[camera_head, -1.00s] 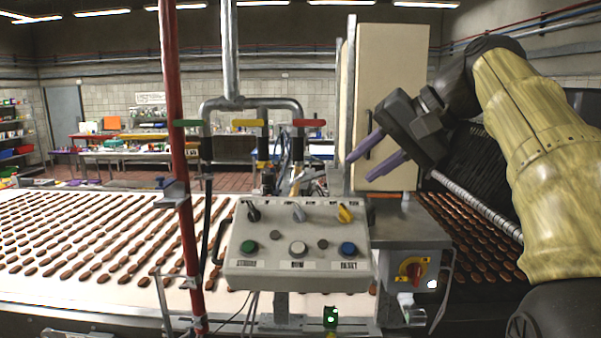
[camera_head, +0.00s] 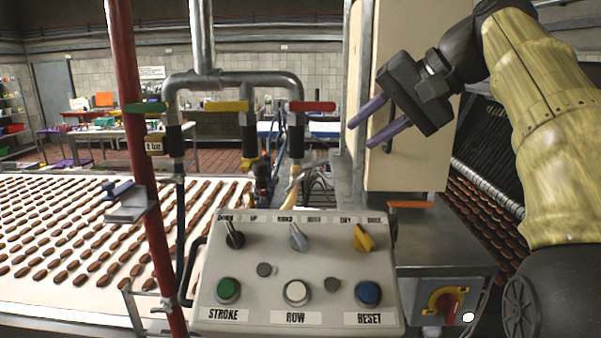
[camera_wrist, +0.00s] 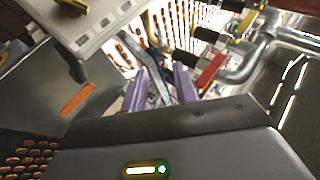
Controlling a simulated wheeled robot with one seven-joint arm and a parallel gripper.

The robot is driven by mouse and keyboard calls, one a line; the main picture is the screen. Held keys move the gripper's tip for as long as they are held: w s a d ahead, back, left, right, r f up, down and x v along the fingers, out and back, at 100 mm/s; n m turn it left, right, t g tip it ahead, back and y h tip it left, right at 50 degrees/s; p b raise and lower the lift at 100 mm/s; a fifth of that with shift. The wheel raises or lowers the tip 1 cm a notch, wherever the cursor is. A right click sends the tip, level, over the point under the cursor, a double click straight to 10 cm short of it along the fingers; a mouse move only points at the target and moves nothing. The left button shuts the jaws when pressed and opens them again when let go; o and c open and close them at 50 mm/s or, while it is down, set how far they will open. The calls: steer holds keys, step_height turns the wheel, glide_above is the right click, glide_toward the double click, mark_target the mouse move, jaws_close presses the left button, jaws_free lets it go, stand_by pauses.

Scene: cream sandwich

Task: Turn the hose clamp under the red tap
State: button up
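The red tap (camera_head: 312,106) is on the right branch of the grey pipe. A black hose fitting (camera_head: 296,138) hangs below it, with a pale hose (camera_head: 294,180) under that. I cannot make out the hose clamp clearly. My gripper (camera_head: 361,133) is right of the fitting, with its two purple fingers apart, empty and pointing down-left. In the wrist view, the fingers (camera_wrist: 162,76) are also apart with nothing gripped. The red tap (camera_wrist: 211,70) shows there to the right of the fingers.
A control box (camera_head: 298,260) with knobs and buttons stands below the taps. A cream cabinet (camera_head: 405,110) stands behind my gripper. A red post (camera_head: 135,120) rises at left. Green (camera_head: 146,108) and yellow (camera_head: 226,106) taps are left of the red one. A conveyor (camera_head: 40,245) carries several rows of brown bars.

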mark_target(306, 176)
steer(key=shift+s+r, duration=0.1)
steer(key=shift+s, duration=0.05)
steer(key=p+x, duration=0.1)
steer(key=x, duration=1.6)
steer(key=shift+a, duration=0.25)
jaws_close()
